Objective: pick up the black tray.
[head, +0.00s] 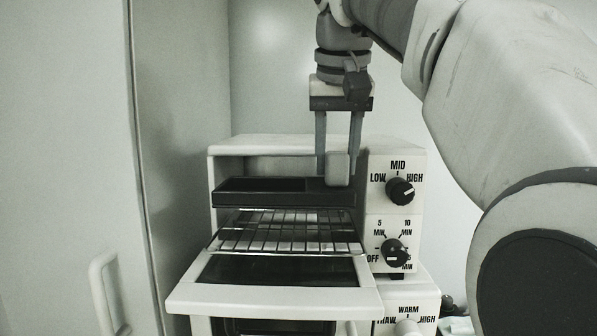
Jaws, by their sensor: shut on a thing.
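The black tray (265,192) is a long, shallow, dark tray in the front opening of the white toaster oven (290,142). It looks level and sits above the wire rack (285,240); I cannot tell whether it touches anything below. My gripper (337,172) points straight down from above, its fingers at the tray's right end. It is shut on the tray there. The exact contact is partly hidden by the near fingertip pad.
The oven's door (275,298) is folded down and open in front. The control panel with knobs (399,191) is close to the right of my gripper. A second white appliance (410,305) stands below. A tall cabinet panel (180,150) is at left. Above the oven is free room.

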